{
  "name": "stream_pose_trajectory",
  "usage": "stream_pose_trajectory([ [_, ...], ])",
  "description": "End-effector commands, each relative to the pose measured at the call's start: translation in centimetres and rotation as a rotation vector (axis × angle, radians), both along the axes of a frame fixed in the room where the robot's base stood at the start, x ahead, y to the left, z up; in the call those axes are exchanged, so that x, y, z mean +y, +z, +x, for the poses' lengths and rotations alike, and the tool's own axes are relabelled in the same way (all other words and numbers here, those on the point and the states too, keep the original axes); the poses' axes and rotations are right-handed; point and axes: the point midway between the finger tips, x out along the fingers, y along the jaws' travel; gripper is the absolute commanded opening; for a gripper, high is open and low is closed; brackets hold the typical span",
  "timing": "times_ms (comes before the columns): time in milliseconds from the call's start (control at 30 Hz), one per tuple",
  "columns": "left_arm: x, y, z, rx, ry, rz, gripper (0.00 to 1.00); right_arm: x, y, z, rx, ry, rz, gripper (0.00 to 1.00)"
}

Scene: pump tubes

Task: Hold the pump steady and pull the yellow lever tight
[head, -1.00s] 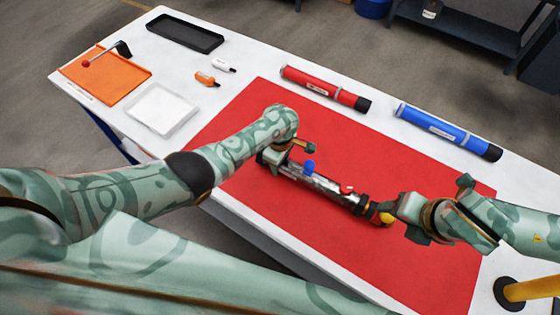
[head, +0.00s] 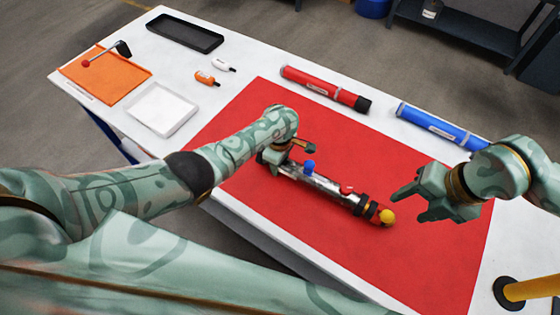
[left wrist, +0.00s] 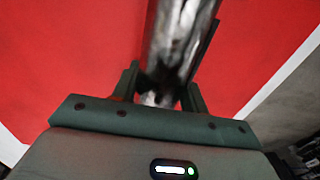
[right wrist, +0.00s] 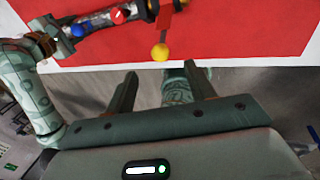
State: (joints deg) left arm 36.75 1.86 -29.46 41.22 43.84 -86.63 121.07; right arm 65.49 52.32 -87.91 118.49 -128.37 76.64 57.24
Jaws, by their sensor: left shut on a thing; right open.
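The pump (head: 325,184), a clear and metallic tube with dark end fittings, lies on the red mat. It carries a blue knob (head: 309,167) and a red knob (head: 346,189). My left gripper (head: 272,157) is shut on the pump's left end; the left wrist view shows the tube (left wrist: 180,40) between its fingers. The yellow lever's ball (head: 387,216) shows at the pump's right end. In the right wrist view the ball (right wrist: 160,53) hangs on an arm sticking out sideways from the pump. My right gripper (head: 408,203) is open and empty, apart from the ball, to its right.
A red tube (head: 325,88) and a blue tube (head: 440,128) lie on the white table behind the mat.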

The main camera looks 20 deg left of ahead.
Motion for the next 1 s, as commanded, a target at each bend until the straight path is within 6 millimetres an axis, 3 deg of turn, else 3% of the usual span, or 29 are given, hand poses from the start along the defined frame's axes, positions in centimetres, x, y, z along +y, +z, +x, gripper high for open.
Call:
stream_pose_trajectory([
  [500, 0.0, 0.0, 0.0, -0.001, 0.000, 0.000, 0.00, 2.3, -7.4, 0.0, 0.000, 0.003, -0.002, 0.55],
  [700, -0.1, 0.0, 0.1, -0.001, 0.000, -0.001, 0.00, 2.8, -8.8, 0.1, -0.004, 0.003, -0.002, 0.55],
  [1000, -0.1, 0.1, 0.1, -0.002, 0.001, -0.001, 0.00, 2.9, -9.1, 0.2, -0.005, 0.003, -0.002, 0.55],
])
